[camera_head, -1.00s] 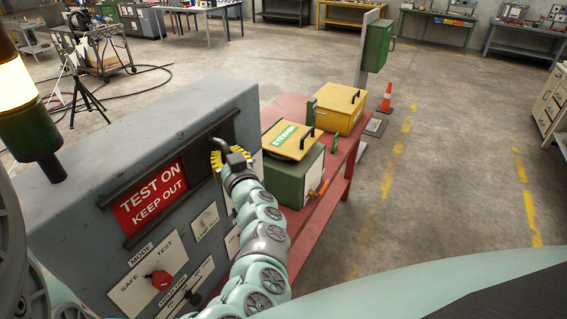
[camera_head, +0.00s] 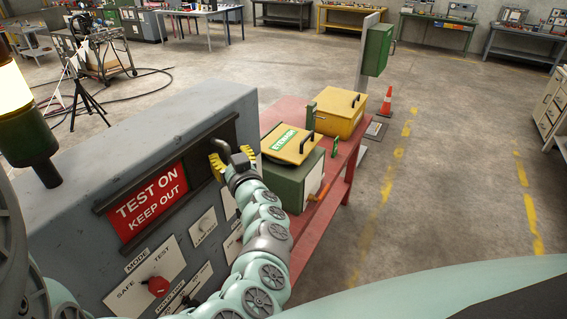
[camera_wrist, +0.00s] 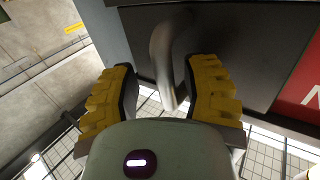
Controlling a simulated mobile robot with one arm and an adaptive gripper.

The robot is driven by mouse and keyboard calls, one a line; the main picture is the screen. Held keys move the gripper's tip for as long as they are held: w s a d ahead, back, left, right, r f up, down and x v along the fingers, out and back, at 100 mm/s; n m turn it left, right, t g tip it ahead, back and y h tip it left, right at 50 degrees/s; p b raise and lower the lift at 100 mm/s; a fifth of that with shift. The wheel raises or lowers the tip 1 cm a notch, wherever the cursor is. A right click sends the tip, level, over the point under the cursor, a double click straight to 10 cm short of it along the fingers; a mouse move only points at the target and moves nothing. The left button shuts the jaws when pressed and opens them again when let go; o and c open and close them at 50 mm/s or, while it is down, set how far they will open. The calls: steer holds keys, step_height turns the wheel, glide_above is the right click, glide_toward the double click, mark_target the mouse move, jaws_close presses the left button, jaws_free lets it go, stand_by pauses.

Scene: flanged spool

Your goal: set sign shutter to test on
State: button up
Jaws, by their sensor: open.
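The red sign panel (camera_head: 152,199) reading TEST ON KEEP OUT is uncovered in the left part of its slot on the grey cabinet. The dark shutter plate (camera_wrist: 243,40) lies to the right of the sign in the head view, partly behind my gripper. A curved grey shutter handle (camera_wrist: 160,55) stands out from it and also shows in the head view (camera_head: 221,147). My gripper (camera_wrist: 161,82) has its yellow-padded fingers apart, one on each side of the handle, with gaps visible. In the head view my gripper (camera_head: 232,161) is at the slot's right end.
Below the slot are a red mode knob (camera_head: 158,286) and a lamp test button (camera_head: 207,224). A red bench (camera_head: 340,170) to the right holds a green eyewash box (camera_head: 290,187) and a yellow box (camera_head: 338,115). The floor farther right is open.

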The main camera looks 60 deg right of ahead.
steer(key=shift+s, duration=0.15)
steer(key=v, duration=1.2)
stand_by(0.4)
